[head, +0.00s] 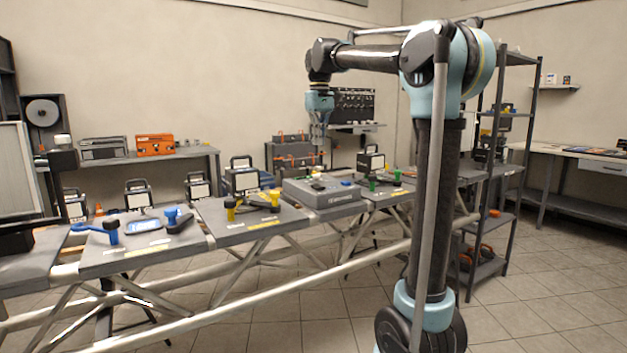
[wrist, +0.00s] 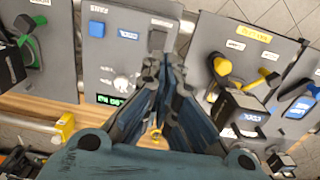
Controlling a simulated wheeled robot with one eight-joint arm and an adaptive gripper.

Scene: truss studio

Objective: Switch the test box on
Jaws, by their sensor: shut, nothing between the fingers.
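The test box appears to be the raised grey box (head: 331,203) on the middle of the long row of panels. In the wrist view its grey top (wrist: 117,55) carries a blue button (wrist: 97,29), a black switch (wrist: 158,39), a pale knob (wrist: 121,85) and a lit green display (wrist: 108,99). My gripper (head: 319,146) hangs pointing down above the box. In the wrist view my gripper (wrist: 164,66) is shut and empty, its tips overlapping the view of the box near the black switch. I cannot tell the switch's position or whether the tips touch it.
A panel with yellow handles (head: 259,202) stands left of the box, and one with green handles (head: 378,182) to the right. A panel with blue handles (head: 111,230) is further left. Black cases (head: 241,176) stand behind the row. Air above the box is clear.

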